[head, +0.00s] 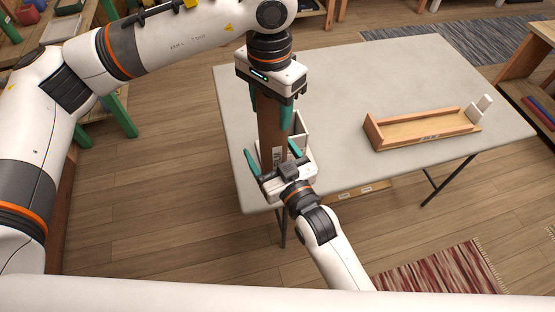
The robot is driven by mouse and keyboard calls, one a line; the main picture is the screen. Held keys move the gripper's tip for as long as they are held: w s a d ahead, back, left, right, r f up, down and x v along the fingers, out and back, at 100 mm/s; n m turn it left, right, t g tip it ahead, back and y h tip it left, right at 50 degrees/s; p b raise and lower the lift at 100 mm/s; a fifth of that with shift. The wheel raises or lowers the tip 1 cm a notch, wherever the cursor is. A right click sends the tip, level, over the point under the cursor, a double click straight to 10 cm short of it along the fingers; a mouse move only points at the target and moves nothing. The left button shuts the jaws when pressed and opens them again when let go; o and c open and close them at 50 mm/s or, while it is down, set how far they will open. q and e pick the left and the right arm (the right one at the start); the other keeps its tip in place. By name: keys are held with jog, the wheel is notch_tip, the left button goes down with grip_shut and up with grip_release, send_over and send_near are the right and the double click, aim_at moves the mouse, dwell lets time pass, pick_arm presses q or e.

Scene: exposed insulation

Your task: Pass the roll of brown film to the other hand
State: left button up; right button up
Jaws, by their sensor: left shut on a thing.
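The roll of brown film (272,135) is a long brown piece with a pale printed label near its lower end. It hangs upright below my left gripper (270,102), whose teal fingers are shut on its upper part. My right gripper (273,157) comes up from below. Its teal fingers are spread apart, one on each side of the roll's lower end in this view. I cannot tell whether they touch it. The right gripper's body hides the very bottom of the roll.
Both grippers are over the left end of a grey table (335,85). A white open box (299,128) is partly hidden behind the roll. A wooden tray (425,132) lies to the right, with small white blocks (480,105) by its right end. The table's middle is clear.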

jog(key=shift+w, duration=0.1)
jog(key=shift+a, duration=0.1)
jog(key=c, duration=1)
pick_arm(q)
jog(key=o, duration=0.6)
pick_arm(e)
jog(key=shift+r, duration=0.1)
jog(key=shift+c, duration=1.2)
pick_arm(q)
jog(key=o, duration=0.5)
jog(key=shift+c, duration=0.2)
jog(key=shift+r, duration=0.1)
